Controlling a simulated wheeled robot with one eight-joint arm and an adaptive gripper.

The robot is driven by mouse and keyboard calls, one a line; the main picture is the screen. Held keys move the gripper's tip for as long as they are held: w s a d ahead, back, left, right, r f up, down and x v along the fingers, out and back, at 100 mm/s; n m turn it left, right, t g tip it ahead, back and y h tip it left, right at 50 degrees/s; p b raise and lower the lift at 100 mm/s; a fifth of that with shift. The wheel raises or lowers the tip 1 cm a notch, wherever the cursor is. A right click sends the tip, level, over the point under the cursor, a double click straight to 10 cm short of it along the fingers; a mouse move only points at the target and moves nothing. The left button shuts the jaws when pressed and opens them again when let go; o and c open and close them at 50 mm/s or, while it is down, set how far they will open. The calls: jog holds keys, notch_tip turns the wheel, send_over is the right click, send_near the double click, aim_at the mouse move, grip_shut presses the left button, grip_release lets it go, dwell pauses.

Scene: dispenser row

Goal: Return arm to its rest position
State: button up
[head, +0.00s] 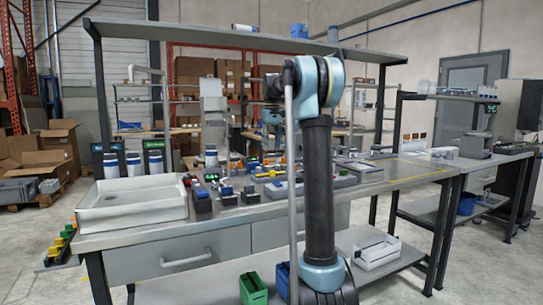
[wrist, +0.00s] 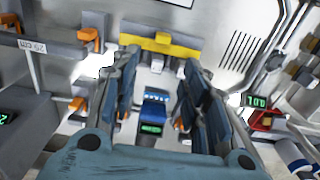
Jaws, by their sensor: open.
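My gripper (wrist: 160,82) shows in the wrist view with its two dark blue fingers apart and nothing held between them. A blue and dark device with a green display (wrist: 153,115) shows in the gap between the fingers; I cannot tell its distance from them. In the head view my arm stands upright in front of the workbench (head: 400,181), bent at a light blue joint at the top. My gripper cannot be made out in the head view.
A white tray (head: 132,221) sits at the bench's left end. Small blue-topped devices (head: 203,203) stand in its middle. A shelf (head: 230,37) spans above. A white crate (head: 376,254) and green bin (head: 253,288) are low in front. A red device with a display (wrist: 263,119) shows in the wrist view.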

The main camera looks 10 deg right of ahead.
jog(key=shift+r, duration=0.4)
jog(key=shift+s, duration=0.1)
jog(key=shift+m+t, duration=0.6)
jog(key=shift+m, duration=0.2)
jog(key=s+f, duration=0.3)
jog(key=s, duration=0.5)
jog(key=s+d+f, duration=0.1)
jog(key=s+f, duration=0.2)
jog(key=s, duration=0.5)
jog(key=s+d+f, duration=0.1)
jog(key=s+f, duration=0.3)
jog(key=s, duration=0.5)
jog(key=shift+f, duration=0.1)
jog(key=s+f+m+t, duration=0.1)
jog(key=s+f, duration=2)
jog(key=f, duration=0.2)
jog(key=shift+s+d+m, duration=0.15)
jog(key=shift+d+m, duration=0.2)
jog(key=shift+m, duration=0.05)
